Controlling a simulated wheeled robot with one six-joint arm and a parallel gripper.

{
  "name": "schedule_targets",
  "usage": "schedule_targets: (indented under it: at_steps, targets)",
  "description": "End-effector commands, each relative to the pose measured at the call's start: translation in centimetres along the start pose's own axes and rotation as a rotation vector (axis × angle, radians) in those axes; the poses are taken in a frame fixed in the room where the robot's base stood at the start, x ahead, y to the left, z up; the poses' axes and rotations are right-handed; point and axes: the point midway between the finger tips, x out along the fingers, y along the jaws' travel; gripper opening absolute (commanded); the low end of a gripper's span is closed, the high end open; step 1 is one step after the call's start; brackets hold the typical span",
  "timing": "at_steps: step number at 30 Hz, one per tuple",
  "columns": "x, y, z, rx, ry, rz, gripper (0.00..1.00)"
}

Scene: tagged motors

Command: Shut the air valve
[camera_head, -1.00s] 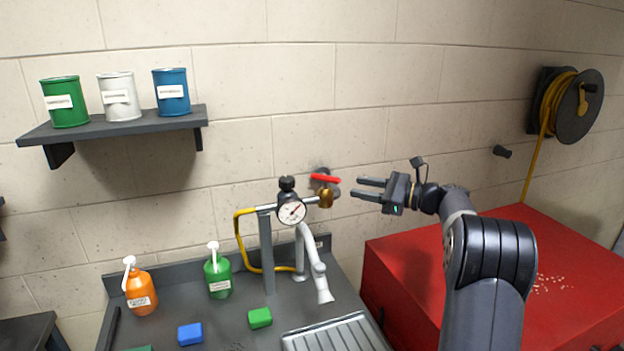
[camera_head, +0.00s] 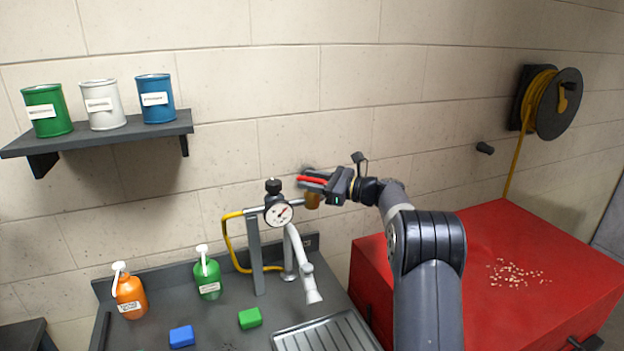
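The air valve has a red lever handle (camera_head: 312,180) and a brass body (camera_head: 312,200). It sits by the wall, at the right end of a pipe with a round pressure gauge (camera_head: 279,213). The lever lies roughly along the pipe, level. My gripper (camera_head: 308,183) comes in from the right and its fingers are at the lever, overlapping it in the view. I cannot tell whether the fingers touch the lever or how far apart they are. The gripper hides part of the lever and the valve body.
Below is a grey bench with a post, a yellow hose (camera_head: 227,240), a grey spout (camera_head: 303,265), a green bottle (camera_head: 207,275) and an orange bottle (camera_head: 129,293). A red cabinet (camera_head: 460,260) stands under my arm. A shelf (camera_head: 100,138) with cans is at upper left.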

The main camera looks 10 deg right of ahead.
Motion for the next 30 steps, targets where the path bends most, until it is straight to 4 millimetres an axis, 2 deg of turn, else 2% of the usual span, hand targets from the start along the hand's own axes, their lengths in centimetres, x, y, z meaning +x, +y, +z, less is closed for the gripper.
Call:
schedule_targets:
  at_steps: [6, 20, 30]
  targets:
    - [0.01, 0.01, -0.02, 0.0, 0.0, 0.0, 0.37]
    - [-0.01, 0.03, -0.01, 0.0, 0.0, 0.001, 0.0]
    - [0.01, 0.13, -0.17, 0.001, 0.005, -0.026, 0.0]
